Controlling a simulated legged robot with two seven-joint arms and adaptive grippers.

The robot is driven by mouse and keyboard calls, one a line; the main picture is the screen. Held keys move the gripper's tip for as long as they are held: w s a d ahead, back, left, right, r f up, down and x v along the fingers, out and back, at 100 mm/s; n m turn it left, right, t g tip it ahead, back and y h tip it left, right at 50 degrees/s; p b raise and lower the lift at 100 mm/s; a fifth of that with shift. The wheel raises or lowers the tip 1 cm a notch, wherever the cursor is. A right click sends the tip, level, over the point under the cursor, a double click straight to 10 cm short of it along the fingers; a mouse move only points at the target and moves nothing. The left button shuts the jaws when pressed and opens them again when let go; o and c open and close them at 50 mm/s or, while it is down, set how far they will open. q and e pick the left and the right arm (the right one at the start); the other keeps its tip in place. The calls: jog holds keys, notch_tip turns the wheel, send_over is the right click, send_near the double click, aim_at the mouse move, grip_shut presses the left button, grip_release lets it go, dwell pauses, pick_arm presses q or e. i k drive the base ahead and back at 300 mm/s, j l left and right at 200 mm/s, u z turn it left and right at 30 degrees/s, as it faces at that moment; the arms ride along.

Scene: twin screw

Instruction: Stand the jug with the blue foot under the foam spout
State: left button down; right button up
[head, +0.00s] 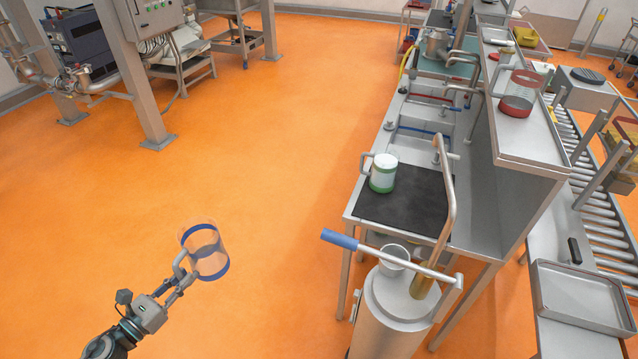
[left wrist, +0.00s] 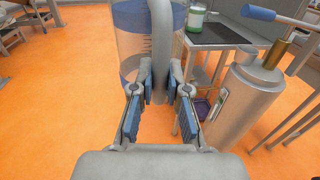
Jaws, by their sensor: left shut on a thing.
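The clear jug with the blue foot (head: 207,252) is in the air at lower left in the head view, over the orange floor and tilted. My left gripper (head: 181,272) is shut on its handle. In the left wrist view the fingers (left wrist: 160,88) close around the grey handle, and the jug's clear wall (left wrist: 132,45) shows behind it. A steel canister machine (head: 392,308) with a blue-gripped lever (head: 340,239) stands right of the jug, apart from it. A bent steel pipe (head: 449,190) rises beside it; I cannot tell whether this is the foam spout. My right gripper is not in view.
A white jug with a green foot (head: 383,173) stands on a black mat (head: 420,205) on the steel counter. A red-footed clear jug (head: 519,94) stands on the raised shelf. An empty tray (head: 580,297) is at lower right. The floor (head: 270,150) left of the counter is open.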

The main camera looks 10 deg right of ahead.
aim_at(407, 213)
jog(key=i+j+z, duration=0.1)
jog(key=z, duration=0.3)
jog(key=i+j+z, duration=0.1)
jog(key=z, duration=0.3)
jog(key=i+j+z, duration=0.1)
jog(key=z, duration=0.3)
jog(key=j+z, duration=0.25)
jog(key=z, duration=0.15)
jog(key=i+j+z, duration=0.1)
jog(key=z, duration=0.3)
jog(key=i+j+z, duration=0.15)
jog(key=i+z, duration=0.15)
jog(key=i, duration=0.1)
